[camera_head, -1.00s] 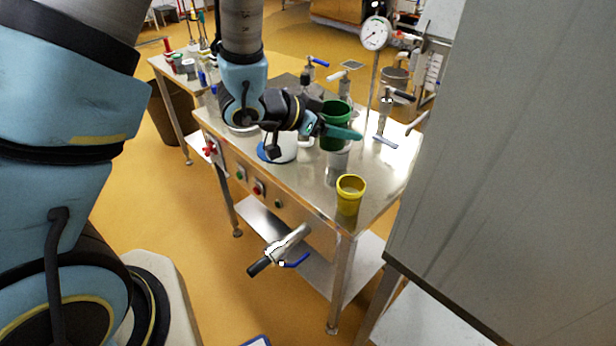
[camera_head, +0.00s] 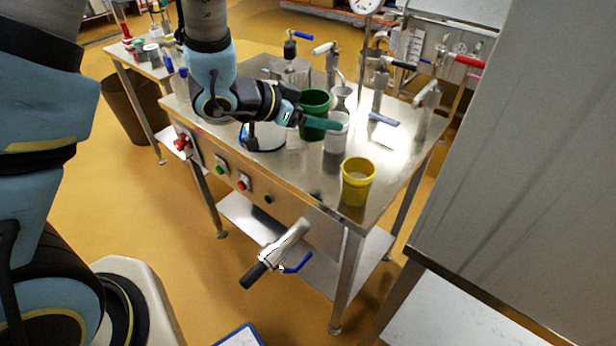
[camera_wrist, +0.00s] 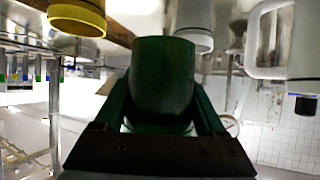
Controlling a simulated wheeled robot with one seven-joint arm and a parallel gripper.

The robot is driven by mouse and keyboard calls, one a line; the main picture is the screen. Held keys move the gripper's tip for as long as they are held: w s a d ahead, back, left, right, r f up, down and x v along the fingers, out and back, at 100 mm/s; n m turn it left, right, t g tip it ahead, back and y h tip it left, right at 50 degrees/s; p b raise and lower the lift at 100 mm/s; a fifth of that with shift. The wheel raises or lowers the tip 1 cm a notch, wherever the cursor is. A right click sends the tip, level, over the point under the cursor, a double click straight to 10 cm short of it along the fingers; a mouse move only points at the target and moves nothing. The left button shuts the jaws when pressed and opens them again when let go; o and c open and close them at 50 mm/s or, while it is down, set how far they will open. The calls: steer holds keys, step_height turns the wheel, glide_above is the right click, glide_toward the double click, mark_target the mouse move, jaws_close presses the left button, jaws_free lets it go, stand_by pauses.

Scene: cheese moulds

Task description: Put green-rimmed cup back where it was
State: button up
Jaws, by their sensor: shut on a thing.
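The green cup (camera_head: 314,108) is upright in my gripper (camera_head: 318,123), over the steel table. My gripper is shut on it, with one finger showing across its front in the head view. In the wrist view the cup (camera_wrist: 163,75) fills the space between the two fingers. A yellow cup (camera_head: 357,182) stands near the table's front corner. I cannot tell whether the green cup's base touches the table, as my gripper and the neighbouring things hide it.
A white jug with a blue rim (camera_head: 264,137) stands left of the green cup, under my wrist. Valves and pipes (camera_head: 380,95) stand along the table's back. A tall grey panel (camera_head: 510,150) rises at the right. The steel top (camera_head: 300,172) is clear in front.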

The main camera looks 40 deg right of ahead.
mark_target(319, 168)
steer(key=shift+w+f+p, duration=0.1)
steer(key=shift+f+p, duration=0.5)
steer(key=shift+f, duration=4.85)
steer(key=shift+f, duration=0.1)
steer(key=o, duration=1.4)
steer(key=shift+o, duration=0.2)
